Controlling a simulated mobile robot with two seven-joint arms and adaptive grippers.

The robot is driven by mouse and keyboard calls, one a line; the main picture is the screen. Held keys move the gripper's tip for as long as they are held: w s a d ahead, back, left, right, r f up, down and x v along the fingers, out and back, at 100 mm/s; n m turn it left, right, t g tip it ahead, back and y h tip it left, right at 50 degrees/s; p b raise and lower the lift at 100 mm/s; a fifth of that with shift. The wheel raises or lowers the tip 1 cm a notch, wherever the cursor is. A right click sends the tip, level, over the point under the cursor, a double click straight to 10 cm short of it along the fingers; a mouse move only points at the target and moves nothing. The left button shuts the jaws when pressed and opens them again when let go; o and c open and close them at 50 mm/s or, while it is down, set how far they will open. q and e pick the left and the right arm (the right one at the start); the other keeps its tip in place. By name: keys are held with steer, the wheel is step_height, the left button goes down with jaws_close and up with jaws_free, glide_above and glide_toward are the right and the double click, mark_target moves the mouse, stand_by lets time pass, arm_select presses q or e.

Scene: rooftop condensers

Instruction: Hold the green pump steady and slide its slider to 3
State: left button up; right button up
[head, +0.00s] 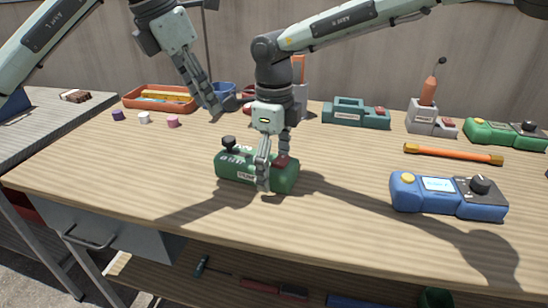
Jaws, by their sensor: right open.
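The green pump (228,169) lies on the wooden bench. It has a black knob (229,142) at its left end, pale markings on its body and a dark red part (283,161) near its right end. The markings are too small to read. My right gripper (274,168) is open over the pump's right part, with one finger in front and the other behind; I cannot tell whether they touch it. My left gripper (216,106) is in the air behind and left of the pump, pointing down; its fingers look close together, and their gap is unclear.
A blue device (422,194) with a display stands at right, near an orange bar (453,154). Green-grey (348,115) and green (500,131) devices and an orange tray (150,99) stand further back. Small caps (143,118) lie at left. The front left bench (130,180) is clear.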

arm_select(q)
steer(key=shift+o, duration=0.4)
arm_select(e)
steer(key=c, duration=1.8)
arm_select(q)
steer(key=shift+o, duration=1)
steer(key=shift+r, duration=0.15)
step_height(320, 180, up, 3)
steer(key=w+a+n+t+h, duration=0.1)
steer(key=w+a+n+h, duration=0.1)
steer(key=m+t+h, duration=0.3)
steer(key=m+h, duration=0.2)
steer(key=h, duration=0.7)
glide_toward(228, 138)
steer(key=x, duration=1)
steer(key=shift+c, duration=0.2)
